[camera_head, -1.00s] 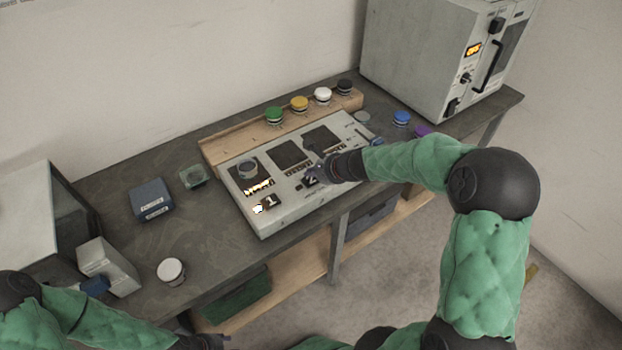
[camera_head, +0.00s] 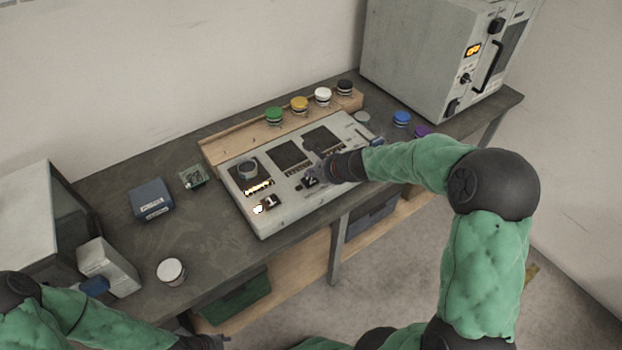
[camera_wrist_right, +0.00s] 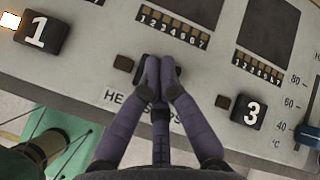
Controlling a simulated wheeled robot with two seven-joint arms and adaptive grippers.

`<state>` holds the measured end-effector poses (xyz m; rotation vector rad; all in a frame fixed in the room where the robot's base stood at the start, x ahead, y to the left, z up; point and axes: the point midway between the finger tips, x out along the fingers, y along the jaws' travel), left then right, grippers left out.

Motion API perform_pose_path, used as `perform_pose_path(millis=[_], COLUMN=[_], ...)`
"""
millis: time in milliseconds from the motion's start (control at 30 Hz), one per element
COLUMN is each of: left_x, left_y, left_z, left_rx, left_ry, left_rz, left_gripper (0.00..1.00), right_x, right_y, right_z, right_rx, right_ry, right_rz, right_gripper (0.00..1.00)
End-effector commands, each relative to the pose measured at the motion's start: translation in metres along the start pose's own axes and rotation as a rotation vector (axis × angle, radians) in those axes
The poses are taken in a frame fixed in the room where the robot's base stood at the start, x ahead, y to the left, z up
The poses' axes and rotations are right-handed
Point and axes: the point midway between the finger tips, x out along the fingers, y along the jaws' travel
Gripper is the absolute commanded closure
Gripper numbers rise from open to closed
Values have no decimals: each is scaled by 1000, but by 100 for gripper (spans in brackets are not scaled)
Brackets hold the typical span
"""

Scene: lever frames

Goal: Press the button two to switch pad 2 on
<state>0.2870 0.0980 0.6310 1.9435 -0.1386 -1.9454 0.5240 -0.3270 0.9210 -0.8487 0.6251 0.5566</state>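A grey control panel (camera_head: 270,219) on the bench has three dark pads and numbered black buttons. Button 1 (camera_wrist_right: 41,32) has a lit indicator beside it. Button two (camera_head: 311,181) is mostly hidden behind my fingers in the right wrist view; the small indicator (camera_wrist_right: 123,63) to its left is dark. Button 3 (camera_wrist_right: 248,111) also has a dark indicator. My right gripper (camera_wrist_right: 160,72) has its fingertips together over button two, with nothing visible between them; I cannot tell whether they touch it. My left gripper (camera_head: 216,342) is at the bottom edge, too small to judge.
Green, yellow, white and black-lidded jars line a wooden ledge (camera_head: 222,149) behind the panel. A large grey oven (camera_head: 420,55) stands at right. A blue box (camera_head: 151,198) and a white-lidded jar (camera_head: 171,271) stand left of the panel.

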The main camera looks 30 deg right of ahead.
Motion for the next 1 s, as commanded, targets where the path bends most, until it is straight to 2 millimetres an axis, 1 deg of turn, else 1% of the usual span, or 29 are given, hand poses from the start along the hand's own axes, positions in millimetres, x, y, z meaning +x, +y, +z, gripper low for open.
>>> perform_pose_path(millis=[267, 633, 1000], left_x=[9, 9, 12], left_y=[-3, -3, -4], left_z=[0, 0, 0], left_rx=[0, 0, 0], left_ry=[0, 0, 0], left_rz=[0, 0, 0], left_gripper=[60, 60, 60], right_x=[6, 6, 8], right_y=[5, 4, 6], right_z=[-4, -4, -6], right_rx=[0, 0, 0], right_ry=[0, 0, 0], right_rz=[0, 0, 0], right_gripper=[100, 100, 100])
